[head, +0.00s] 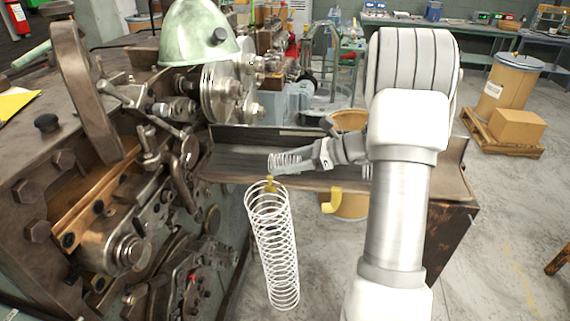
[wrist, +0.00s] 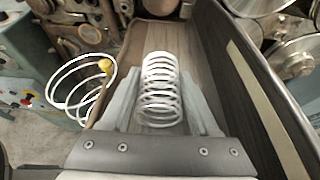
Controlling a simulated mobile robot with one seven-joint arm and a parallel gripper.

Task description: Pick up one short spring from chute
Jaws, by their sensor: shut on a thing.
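A short white spring (head: 285,160) is between the fingertips of my gripper (head: 284,166) in the head view. My gripper is shut on it. In the wrist view the short spring (wrist: 161,90) sits between the two grey fingers (wrist: 160,105), its coils seen from the side. The dark metal chute (head: 232,158) lies below and behind the gripper; its floor and side wall also show in the wrist view (wrist: 228,75). I cannot tell whether the spring still touches the chute floor.
A long white spring (head: 274,245) hangs from a yellow-tipped hook (head: 270,184) at the chute's front edge, close to my gripper. A second yellow hook (head: 332,201) is empty. The coiling machine (head: 110,190) crowds the left. A drum (head: 350,120) stands behind the chute.

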